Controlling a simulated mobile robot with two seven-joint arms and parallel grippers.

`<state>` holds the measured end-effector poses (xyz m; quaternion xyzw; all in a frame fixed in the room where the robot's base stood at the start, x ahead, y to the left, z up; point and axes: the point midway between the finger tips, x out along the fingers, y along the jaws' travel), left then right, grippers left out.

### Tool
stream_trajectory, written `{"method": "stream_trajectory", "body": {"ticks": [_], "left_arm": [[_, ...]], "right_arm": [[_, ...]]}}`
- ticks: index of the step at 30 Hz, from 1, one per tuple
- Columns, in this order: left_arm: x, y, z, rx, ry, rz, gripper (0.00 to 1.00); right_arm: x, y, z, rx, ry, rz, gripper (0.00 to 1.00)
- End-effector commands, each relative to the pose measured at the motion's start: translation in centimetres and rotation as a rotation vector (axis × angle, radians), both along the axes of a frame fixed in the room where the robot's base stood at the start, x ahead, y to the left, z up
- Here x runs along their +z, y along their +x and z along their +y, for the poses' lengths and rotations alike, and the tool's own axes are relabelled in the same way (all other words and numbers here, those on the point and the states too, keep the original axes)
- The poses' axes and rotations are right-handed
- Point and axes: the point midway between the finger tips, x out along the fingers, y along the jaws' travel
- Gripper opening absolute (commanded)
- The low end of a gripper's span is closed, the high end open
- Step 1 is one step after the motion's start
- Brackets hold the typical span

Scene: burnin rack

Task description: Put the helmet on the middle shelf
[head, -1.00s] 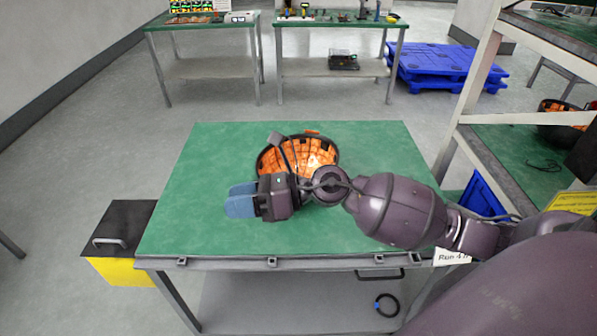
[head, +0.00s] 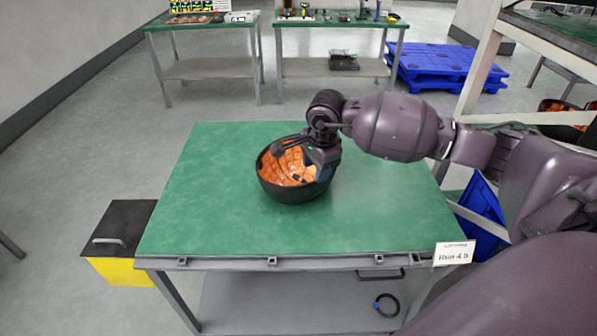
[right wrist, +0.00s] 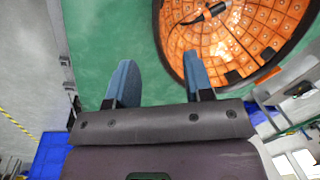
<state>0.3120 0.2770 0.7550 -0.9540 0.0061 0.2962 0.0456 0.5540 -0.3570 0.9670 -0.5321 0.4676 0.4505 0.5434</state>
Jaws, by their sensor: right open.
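The helmet (head: 281,188) is a dark shell with an orange padded inside. It lies open side up on the green-topped table (head: 215,225); its orange inside (right wrist: 235,40) also shows in the right wrist view. My right gripper (head: 318,172) is at the helmet's right side and hides part of its rim. In the right wrist view its blue fingers (right wrist: 160,80) are apart, one over the green table and one over the orange inside, with the rim seen between them. Whether they touch it I cannot tell. My left gripper is not in view.
A pale rack (head: 470,75) with shelves stands at the right; my arm hides much of its middle shelf (head: 535,118). Another orange-lined helmet (head: 556,106) shows there partly. A black and yellow box (head: 122,240) stands left of the table. The table's left and front are clear.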

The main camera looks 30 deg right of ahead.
Motion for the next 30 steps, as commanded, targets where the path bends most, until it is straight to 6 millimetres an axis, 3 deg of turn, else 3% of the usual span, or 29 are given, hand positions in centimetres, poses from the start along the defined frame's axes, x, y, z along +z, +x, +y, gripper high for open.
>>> {"method": "stream_trajectory", "body": {"ticks": [4, 11, 21, 30], "left_arm": [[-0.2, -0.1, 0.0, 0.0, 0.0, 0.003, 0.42], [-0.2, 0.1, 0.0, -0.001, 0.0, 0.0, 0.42], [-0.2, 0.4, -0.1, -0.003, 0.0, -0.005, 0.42], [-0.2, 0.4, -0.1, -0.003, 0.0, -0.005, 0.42]], "right_arm": [[-2.4, 0.3, 0.0, -0.001, 0.003, 0.004, 0.47], [-4.2, 0.6, -0.2, -0.001, 0.003, 0.002, 0.47], [-8.2, 1.4, -1.1, -0.001, 0.004, 0.002, 0.47], [-8.6, 1.5, -1.1, 0.001, 0.004, 0.0, 0.47]]}}
